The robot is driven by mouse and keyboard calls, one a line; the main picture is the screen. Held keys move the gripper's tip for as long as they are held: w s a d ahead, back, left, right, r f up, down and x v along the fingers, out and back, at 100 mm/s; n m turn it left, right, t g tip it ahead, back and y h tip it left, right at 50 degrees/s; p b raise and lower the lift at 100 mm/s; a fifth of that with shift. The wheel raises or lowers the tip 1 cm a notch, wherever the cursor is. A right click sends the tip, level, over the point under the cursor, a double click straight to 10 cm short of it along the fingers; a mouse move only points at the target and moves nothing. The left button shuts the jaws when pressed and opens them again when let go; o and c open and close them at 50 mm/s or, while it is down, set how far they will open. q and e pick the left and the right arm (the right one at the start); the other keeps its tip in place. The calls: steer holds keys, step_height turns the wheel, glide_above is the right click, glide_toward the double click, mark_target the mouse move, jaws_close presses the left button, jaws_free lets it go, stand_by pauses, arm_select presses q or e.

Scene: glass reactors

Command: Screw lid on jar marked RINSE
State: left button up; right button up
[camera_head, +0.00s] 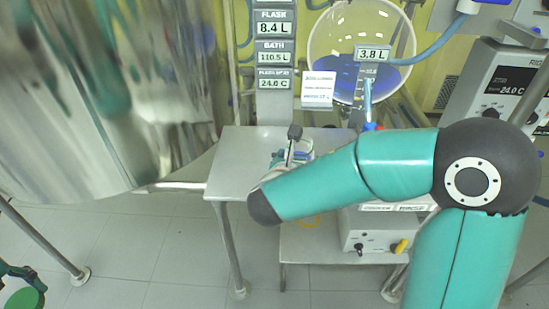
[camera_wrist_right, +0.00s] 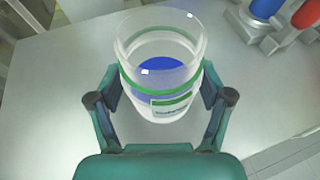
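A clear jar (camera_wrist_right: 160,70) with a green band and a label too small to read stands between the fingers of my right gripper (camera_wrist_right: 160,97) in the right wrist view. Both pads lie against its sides. The jar's top is open and blue shows inside. In the head view the right gripper (camera_head: 293,145) is over the grey table (camera_head: 232,165), partly hidden by my arm. At the bottom left edge, part of my left gripper (camera_head: 22,274) shows with a green round lid (camera_head: 24,298) at its fingers, away from the jar. The frame cuts both off.
A large shiny vessel (camera_head: 110,90) fills the upper left. A glass flask (camera_head: 335,45) with blue liquid hangs behind the table. A boxed instrument (camera_head: 495,85) stands at right. Blue and red items (camera_wrist_right: 268,8) stand at the table's far right.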

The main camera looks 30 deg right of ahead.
steer(key=c, duration=1)
steer(key=shift+r, duration=0.1)
steer(key=shift+c, duration=0.2)
arm_select(q)
step_height(320, 180, up, 5)
steer(key=p, duration=0.5)
steer(key=shift+r, duration=0.2)
arm_select(e)
step_height(320, 180, up, 20)
steer(key=o, duration=0.8)
steer(key=c, duration=1)
steer(key=shift+c, duration=0.2)
arm_select(q)
steer(key=shift+s, duration=0.1)
